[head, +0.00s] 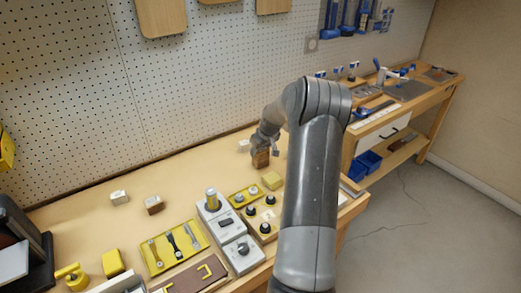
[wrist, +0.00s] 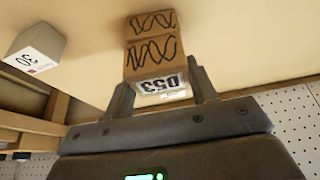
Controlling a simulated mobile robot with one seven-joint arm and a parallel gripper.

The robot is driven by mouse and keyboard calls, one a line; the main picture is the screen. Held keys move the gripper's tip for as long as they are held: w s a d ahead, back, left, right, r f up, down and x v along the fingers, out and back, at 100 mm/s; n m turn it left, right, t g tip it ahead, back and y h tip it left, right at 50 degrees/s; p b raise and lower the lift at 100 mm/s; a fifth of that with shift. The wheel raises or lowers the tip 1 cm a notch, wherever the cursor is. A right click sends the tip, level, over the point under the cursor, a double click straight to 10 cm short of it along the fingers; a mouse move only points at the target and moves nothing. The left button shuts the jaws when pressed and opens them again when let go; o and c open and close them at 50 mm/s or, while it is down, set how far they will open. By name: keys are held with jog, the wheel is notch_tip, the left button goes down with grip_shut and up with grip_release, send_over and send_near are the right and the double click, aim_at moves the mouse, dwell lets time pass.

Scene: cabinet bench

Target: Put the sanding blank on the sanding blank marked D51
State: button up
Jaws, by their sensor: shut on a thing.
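My gripper (wrist: 160,92) is shut on a brown sanding blank (wrist: 153,53), with one finger on each side. The held blank has a black scribble on one face and a white label that seems to read D53, upside down in the wrist view. Directly beyond it is a second brown, scribbled blank (wrist: 152,22), lined up with it. The two appear to meet, but I cannot tell whether they touch. The second blank's label is hidden. In the head view, the brown blanks (head: 261,160) show below my gripper (head: 262,148), towards the back of the bench.
A pale block (wrist: 36,50) with a partly readable label stands to the left in the wrist view. Another pale block (head: 119,197) and a brown one (head: 153,205) stand on the bench's left.

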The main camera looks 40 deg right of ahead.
jog(key=shift+f, duration=0.15)
jog(key=o, duration=1)
